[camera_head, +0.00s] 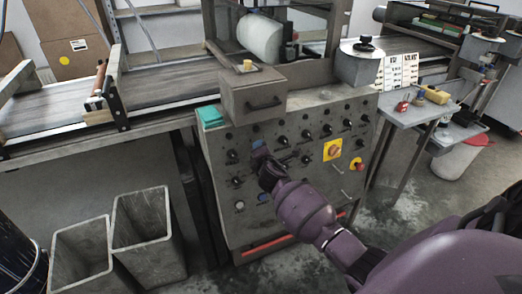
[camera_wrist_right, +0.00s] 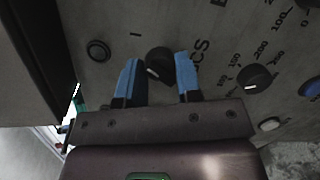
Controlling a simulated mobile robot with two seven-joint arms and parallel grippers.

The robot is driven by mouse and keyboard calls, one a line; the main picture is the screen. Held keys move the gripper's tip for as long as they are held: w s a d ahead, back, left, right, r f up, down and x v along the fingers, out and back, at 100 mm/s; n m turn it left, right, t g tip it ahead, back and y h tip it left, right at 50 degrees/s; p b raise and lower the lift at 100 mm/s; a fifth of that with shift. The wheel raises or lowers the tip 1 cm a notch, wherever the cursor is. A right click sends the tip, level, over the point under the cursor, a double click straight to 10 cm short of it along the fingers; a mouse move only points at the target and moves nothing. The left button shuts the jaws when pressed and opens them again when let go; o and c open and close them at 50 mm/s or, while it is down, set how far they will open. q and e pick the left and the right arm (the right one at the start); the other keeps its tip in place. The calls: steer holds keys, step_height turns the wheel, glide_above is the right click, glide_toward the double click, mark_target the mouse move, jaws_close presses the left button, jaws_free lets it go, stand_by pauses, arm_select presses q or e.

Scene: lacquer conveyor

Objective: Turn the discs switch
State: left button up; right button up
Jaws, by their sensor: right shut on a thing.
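The discs switch (camera_wrist_right: 157,60) is a round black knob with a pale mark, on the grey control panel (camera_head: 230,215). Part of its label, the letters "CS", shows beside it in the right wrist view. My right gripper (camera_wrist_right: 159,66) has its two blue fingers on either side of this knob, shut on it. In the head view the right gripper (camera_head: 259,148) is at the panel's upper left, and it hides the switch there. My left gripper is not in view.
Other black knobs (camera_wrist_right: 255,77) and a button (camera_wrist_right: 97,50) sit close to the gripper. A yellow-backed switch (camera_head: 332,150) and a red button (camera_head: 357,164) are farther right. A grey box (camera_head: 252,96) stands above. Two bins (camera_head: 148,235) stand on the floor at left.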

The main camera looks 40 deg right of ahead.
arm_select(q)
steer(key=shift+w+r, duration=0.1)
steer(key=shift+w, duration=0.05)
arm_select(e)
steer(key=o, duration=0.9)
arm_select(q)
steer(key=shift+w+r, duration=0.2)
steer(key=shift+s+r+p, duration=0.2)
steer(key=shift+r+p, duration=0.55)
steer(key=shift+p, duration=0.45)
arm_select(e)
steer(key=v, duration=1)
steer(key=shift+s+a, duration=0.15)
steer(key=shift+s, duration=0.25)
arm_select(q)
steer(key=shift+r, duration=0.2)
